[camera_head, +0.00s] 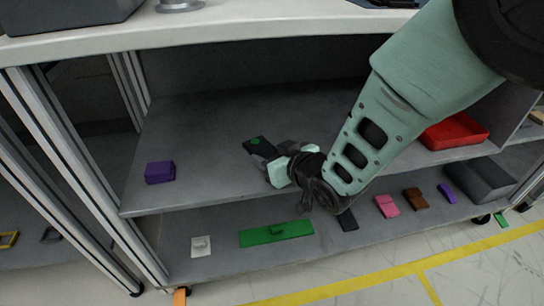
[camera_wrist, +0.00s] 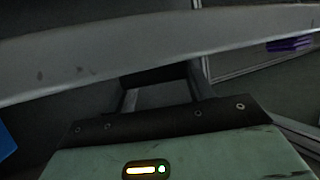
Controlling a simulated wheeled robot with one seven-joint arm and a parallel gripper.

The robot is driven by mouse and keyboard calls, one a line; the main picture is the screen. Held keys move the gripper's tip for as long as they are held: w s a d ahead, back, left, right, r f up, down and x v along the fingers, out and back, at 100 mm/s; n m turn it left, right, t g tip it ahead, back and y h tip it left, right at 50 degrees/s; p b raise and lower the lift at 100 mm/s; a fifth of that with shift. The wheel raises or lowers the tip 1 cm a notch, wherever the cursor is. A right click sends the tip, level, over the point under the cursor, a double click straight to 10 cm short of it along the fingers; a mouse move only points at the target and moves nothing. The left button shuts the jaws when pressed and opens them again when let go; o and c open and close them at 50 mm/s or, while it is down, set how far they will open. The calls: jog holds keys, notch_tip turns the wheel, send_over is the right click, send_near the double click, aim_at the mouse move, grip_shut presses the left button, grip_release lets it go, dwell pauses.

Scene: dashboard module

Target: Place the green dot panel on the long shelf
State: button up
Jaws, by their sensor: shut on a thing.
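The green dot panel (camera_head: 257,146), a small dark plate with a green dot, is at the tip of my gripper (camera_head: 268,158) in the head view. My gripper is shut on it, over the long grey shelf (camera_head: 205,120). I cannot tell whether the panel touches the shelf. In the wrist view my gripper's two fingers (camera_wrist: 160,88) reach toward a pale shelf edge; the panel is hard to make out there.
A purple block (camera_head: 160,172) sits on the shelf at left; a red tray (camera_head: 455,132) is at right. The lower shelf holds a green plate (camera_head: 276,233), a white piece (camera_head: 201,246) and several small blocks. The white tabletop (camera_head: 240,24) overhangs the shelf.

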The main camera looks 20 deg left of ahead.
jog(key=o, duration=0.6)
jog(key=shift+f, duration=0.1)
jog(key=shift+c, duration=0.2)
jog(key=o, duration=0.4)
